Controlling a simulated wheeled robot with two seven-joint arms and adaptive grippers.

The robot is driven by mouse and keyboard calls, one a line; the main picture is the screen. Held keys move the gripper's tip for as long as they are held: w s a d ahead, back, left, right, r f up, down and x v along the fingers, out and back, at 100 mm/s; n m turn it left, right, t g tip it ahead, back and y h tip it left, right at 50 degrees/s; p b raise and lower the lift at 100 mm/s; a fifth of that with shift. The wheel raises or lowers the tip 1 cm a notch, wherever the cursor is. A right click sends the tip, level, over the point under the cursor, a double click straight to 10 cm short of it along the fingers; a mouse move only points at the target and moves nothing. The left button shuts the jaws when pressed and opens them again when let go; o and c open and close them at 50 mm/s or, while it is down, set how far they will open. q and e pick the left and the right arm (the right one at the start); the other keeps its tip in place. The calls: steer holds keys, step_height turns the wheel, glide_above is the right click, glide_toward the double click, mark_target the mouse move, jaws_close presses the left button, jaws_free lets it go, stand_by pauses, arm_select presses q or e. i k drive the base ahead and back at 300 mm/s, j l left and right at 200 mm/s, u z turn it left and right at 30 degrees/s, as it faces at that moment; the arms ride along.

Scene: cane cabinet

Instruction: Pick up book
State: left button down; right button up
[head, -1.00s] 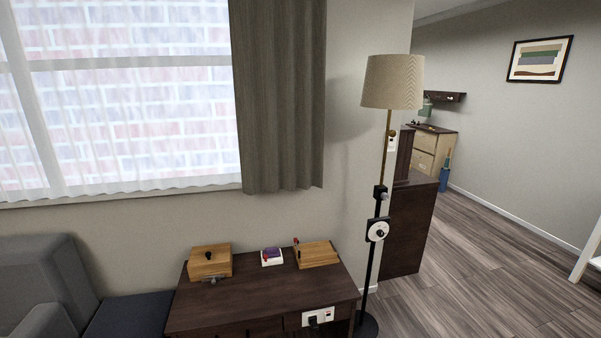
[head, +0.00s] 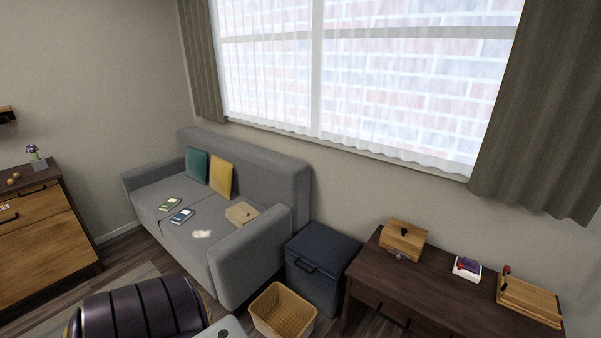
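I cannot tell for sure which item is the book. On the grey sofa (head: 247,255) lie a small flat green item (head: 171,203) and a small flat blue item (head: 182,215), both too small to name surely. A tan, flat, block-like item (head: 241,213) that may be a book lies near the sofa's right arm. A pale, crumpled-looking item lies on the front of the seat. Neither of my grippers is in view.
A dark chest (head: 322,264) stands between the sofa and a dark wooden table (head: 430,300) holding wooden boxes. A wicker basket (head: 283,312) is on the floor in front. A dark ribbed rounded object (head: 140,309) fills the lower left. A wooden cabinet (head: 40,240) stands at left.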

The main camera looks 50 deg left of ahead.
mark_target(179, 219)
steer(key=u, duration=2.65)
